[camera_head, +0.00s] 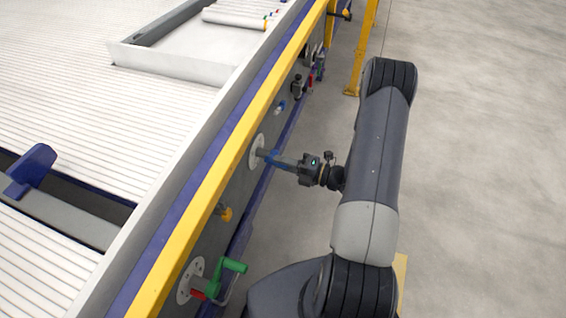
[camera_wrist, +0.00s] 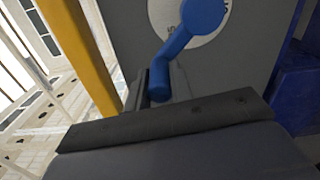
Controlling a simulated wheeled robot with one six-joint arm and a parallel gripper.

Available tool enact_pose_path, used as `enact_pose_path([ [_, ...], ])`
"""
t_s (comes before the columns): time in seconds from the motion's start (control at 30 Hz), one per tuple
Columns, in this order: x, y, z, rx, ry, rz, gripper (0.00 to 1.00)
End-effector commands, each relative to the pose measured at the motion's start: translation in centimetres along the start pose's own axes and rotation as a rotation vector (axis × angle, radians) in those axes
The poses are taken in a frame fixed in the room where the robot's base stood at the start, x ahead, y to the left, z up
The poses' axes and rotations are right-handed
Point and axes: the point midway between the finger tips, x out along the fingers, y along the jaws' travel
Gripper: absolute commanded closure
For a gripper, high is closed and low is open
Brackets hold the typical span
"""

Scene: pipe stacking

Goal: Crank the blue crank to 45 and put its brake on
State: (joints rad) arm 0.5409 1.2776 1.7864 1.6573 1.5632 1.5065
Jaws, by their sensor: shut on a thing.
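The blue crank (camera_wrist: 182,42) sits in front of a round white dial (camera_wrist: 215,30) on the grey side panel. Its arm runs down and left to a handle, seen in the wrist view. My gripper (camera_wrist: 158,88) is shut on that handle. In the head view my gripper (camera_head: 290,164) reaches left to the blue crank (camera_head: 272,157) at its white dial (camera_head: 257,150). The dial's numbers cannot be read. A small blue knob (camera_head: 280,107) sits farther along the panel; whether it is the crank's brake cannot be told.
A green crank (camera_head: 231,267) with a red part sits nearer on the panel, and a yellow knob (camera_head: 226,213) between. A yellow rail (camera_head: 215,157) runs along the top edge. A yellow post (camera_head: 362,50) stands beyond. The floor at right is clear.

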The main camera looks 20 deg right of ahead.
Motion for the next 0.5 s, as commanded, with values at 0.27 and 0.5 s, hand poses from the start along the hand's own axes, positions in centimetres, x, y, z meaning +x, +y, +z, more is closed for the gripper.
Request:
enact_pose_path([
  [0.27,-0.03,0.12,0.24,-0.001,-0.005,0.002,1.0],
  [0.5,-0.02,0.11,0.17,-0.002,-0.003,0.001,0.62],
])
